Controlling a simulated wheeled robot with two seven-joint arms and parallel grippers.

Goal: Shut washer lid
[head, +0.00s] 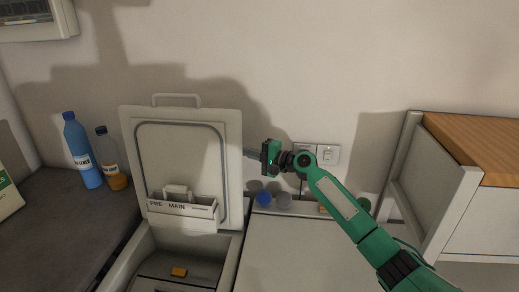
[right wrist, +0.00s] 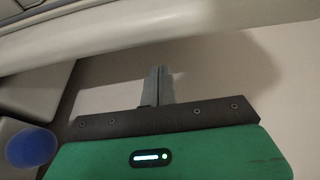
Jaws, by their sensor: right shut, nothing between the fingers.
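The open washer's lid (head: 185,128) stands raised, nearly upright, in the head view, with a handle (head: 176,97) on its top edge. A detergent drawer (head: 182,207) marked PRE and MAIN is on its inner face. The washer's opening (head: 165,262) lies below, with a small orange-yellow item (head: 179,272) inside. My right gripper (head: 248,154) is shut and empty, just right of the lid's right edge, pointing left. In the right wrist view its closed fingers (right wrist: 158,85) point up toward a pale edge; I cannot tell whether they touch it. My left gripper is not in view.
A second washer (head: 310,255) stands to the right with its top closed. Small round items, including a blue one (head: 264,199), sit behind it. A wall socket (head: 318,154) is near my arm. Blue (head: 82,150) and orange (head: 111,160) bottles stand on the left counter. A wood-topped cabinet (head: 470,200) stands right.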

